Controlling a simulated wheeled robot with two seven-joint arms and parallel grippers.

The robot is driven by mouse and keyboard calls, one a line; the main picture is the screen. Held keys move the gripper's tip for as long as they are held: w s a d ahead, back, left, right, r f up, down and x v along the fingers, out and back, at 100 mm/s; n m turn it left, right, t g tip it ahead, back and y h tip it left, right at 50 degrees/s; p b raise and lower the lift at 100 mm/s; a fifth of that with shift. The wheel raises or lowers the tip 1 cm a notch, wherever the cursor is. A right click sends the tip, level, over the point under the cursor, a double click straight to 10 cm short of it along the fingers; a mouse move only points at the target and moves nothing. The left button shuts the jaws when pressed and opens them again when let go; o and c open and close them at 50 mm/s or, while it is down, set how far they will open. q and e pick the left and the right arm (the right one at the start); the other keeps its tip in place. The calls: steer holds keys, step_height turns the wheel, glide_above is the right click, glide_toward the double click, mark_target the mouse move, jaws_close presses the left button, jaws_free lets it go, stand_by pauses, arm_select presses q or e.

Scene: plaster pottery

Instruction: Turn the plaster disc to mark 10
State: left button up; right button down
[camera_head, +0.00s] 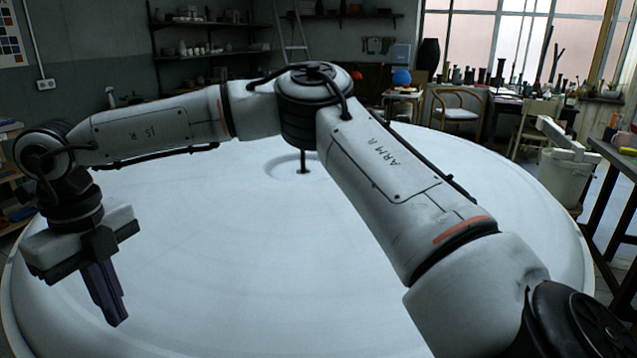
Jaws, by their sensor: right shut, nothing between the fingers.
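The plaster disc (290,270) is a large white round slab that fills most of the view. A dark upright pin (303,163) stands in a shallow round recess near its middle. I cannot make out mark 10 or any other mark on the visible surface. My right arm reaches from the lower right across the disc to the left. My right gripper (116,318) points down over the disc's left part, its dark fingers shut together and empty. I cannot tell whether the fingertips touch the plaster. My arm hides part of the disc's middle and right side. My left gripper is not in view.
A white bucket (566,180) with pale blocks across its top stands beyond the disc's right edge. A dark-framed table (617,160) is close at the far right. Chairs, a cluttered workbench and wall shelves (205,52) stand at the back.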

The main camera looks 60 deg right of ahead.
step_height(320, 180, up, 4)
steer(key=p, duration=0.3)
stand_by(0.8)
